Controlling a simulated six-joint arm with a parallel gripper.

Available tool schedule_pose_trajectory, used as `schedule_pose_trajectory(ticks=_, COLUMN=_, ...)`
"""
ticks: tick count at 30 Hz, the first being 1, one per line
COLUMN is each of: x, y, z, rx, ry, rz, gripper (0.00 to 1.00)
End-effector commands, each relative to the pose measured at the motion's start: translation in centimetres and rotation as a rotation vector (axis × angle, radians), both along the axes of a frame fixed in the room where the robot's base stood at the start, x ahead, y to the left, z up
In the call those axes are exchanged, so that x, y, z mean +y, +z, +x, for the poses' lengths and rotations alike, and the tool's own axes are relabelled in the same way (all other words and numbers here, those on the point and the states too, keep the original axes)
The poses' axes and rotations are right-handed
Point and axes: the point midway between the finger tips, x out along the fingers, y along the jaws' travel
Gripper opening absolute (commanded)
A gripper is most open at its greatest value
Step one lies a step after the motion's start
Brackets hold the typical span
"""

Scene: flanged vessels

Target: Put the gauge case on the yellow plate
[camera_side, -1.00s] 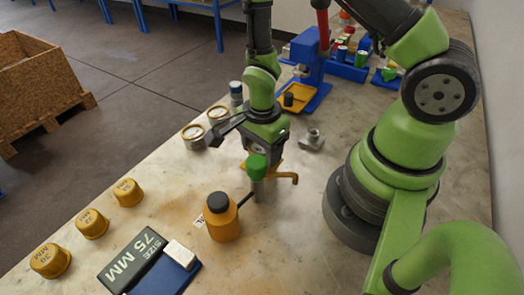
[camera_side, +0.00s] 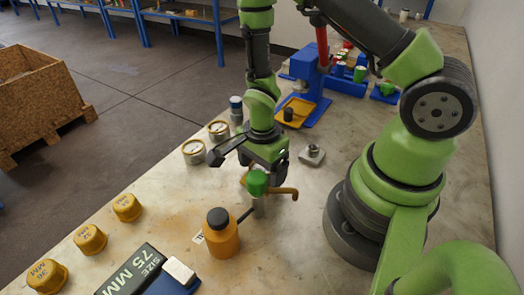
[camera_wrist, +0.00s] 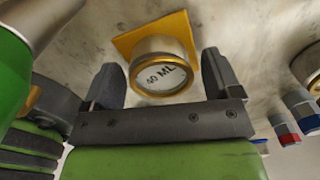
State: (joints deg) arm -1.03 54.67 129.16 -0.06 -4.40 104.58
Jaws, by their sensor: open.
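The gauge case (camera_wrist: 162,76) is a round metal can with a brass rim and a white face marked "40 ML". In the wrist view it appears to rest on the yellow plate (camera_wrist: 128,42), whose corner and edge show behind it. My gripper (camera_wrist: 161,66) is open, with one finger on each side of the case and visible gaps between. In the side view my gripper (camera_side: 262,163) is low over the table and hides the case. Part of the yellow plate (camera_side: 245,180) shows below it, behind a green-topped fitting (camera_side: 257,182).
Two similar gauges (camera_side: 194,151) stand to the left. An orange bottle (camera_side: 221,235) stands in front, near several yellow caps (camera_side: 90,239) and a "75 MM" size block (camera_side: 133,272). A metal fitting (camera_side: 312,154) lies right; a blue press (camera_side: 306,85) stands behind.

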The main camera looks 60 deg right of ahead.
Motion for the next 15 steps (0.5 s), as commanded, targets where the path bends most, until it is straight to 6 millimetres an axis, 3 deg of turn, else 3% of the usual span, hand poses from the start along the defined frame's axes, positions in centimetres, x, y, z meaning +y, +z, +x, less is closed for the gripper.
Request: schedule_pose_trajectory(ticks=15, x=0.0, y=8.5, z=0.1, rx=-0.008, ry=0.0, rz=0.0, gripper=0.84)
